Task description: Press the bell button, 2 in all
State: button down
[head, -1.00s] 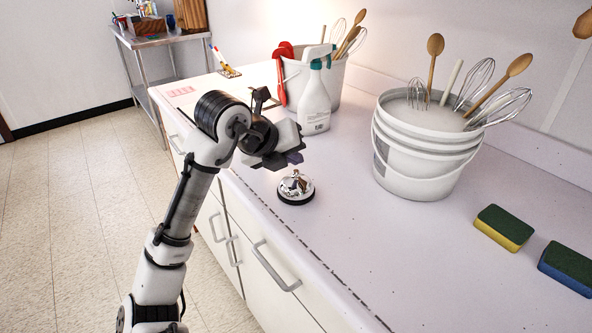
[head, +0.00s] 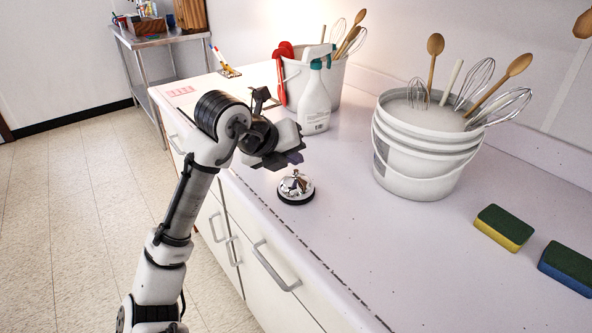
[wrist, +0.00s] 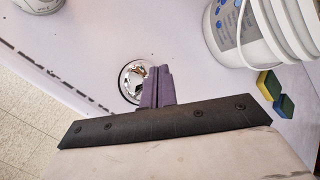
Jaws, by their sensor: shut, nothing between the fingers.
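The bell (head: 296,187) is a shiny chrome dome on a black round base, standing on the counter near its front edge. In the wrist view the bell (wrist: 131,80) is partly hidden behind my fingertips. My gripper (head: 296,158) is above the bell in the head view, with a small gap showing between them. In the wrist view its purple fingers (wrist: 157,84) are together with nothing between them. The bell's button is hard to make out; I cannot tell whether the fingertips line up with it.
A white bucket (head: 424,160) of whisks and wooden spoons stands to the right on the counter. A spray bottle (head: 314,103) and another bucket (head: 330,88) stand behind the bell. Two sponges (head: 503,228) (head: 568,266) lie at the right. The counter around the bell is clear.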

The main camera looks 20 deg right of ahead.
jog(key=shift+f+b, duration=0.35)
jog(key=shift+f, duration=0.1)
jog(key=shift+f+b, duration=0.5)
jog(key=shift+f, duration=0.05)
dwell(0.5)
jog(key=shift+r, duration=0.1)
jog(key=shift+r+p, duration=0.65)
jog(key=shift+r, duration=0.25)
jog(key=shift+r, duration=0.1)
notch_tip(320, 180, up, 5)
jog(key=p, duration=0.3)
jog(key=shift+p, duration=0.3)
dwell(2.3)
